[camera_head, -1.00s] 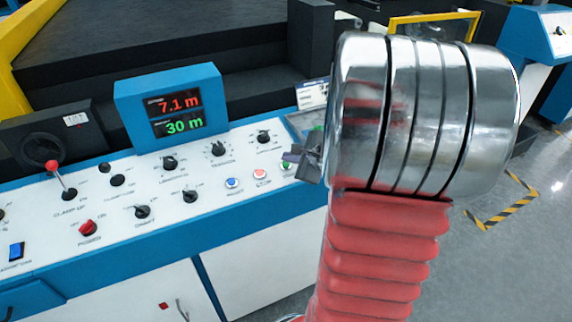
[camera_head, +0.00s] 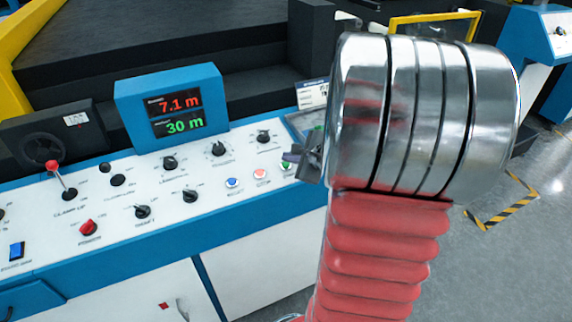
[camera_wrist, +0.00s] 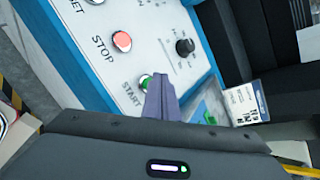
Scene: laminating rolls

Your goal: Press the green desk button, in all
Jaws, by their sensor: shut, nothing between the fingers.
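The green desk button (camera_head: 286,166), labelled START, is at the right end of a row of three buttons on the white panel. In the wrist view the green button (camera_wrist: 146,81) shows only partly, just beyond the tip of my gripper (camera_wrist: 160,84). The fingers are shut and empty and overlap the button in this view; I cannot tell whether they touch it. In the head view my gripper (camera_head: 297,157) is just above and right of the button, mostly hidden behind my arm.
A red STOP button (camera_wrist: 122,41) and a blue button (camera_head: 232,183) sit beside the green one. Several black knobs, a red-tipped lever (camera_head: 52,166) and a display (camera_head: 172,108) reading 7.1 m and 30 m are on the desk. A label card (camera_wrist: 244,102) stands close to the gripper.

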